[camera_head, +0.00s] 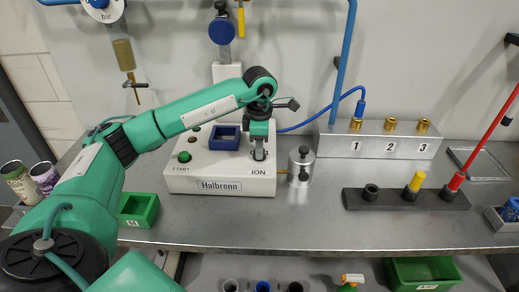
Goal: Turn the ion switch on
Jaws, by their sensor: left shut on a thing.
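The white control box (180,183) labelled "Halbrenn" stands on the grey bench. It carries a green START button (184,157) at its left front and the label "ION" (258,172) at its right front. My left gripper (260,154) points down onto the box just behind the ION label. Its fingers are shut on the ion switch, which they mostly hide, so I cannot tell the switch's position. My right gripper is not in view.
A blue square frame (225,137) sits on the box, left of my gripper. A metal cylinder (301,164) stands close on the right. Farther right are a numbered block (380,137) with brass fittings and a black holder (391,200). A green bin (138,210) is left.

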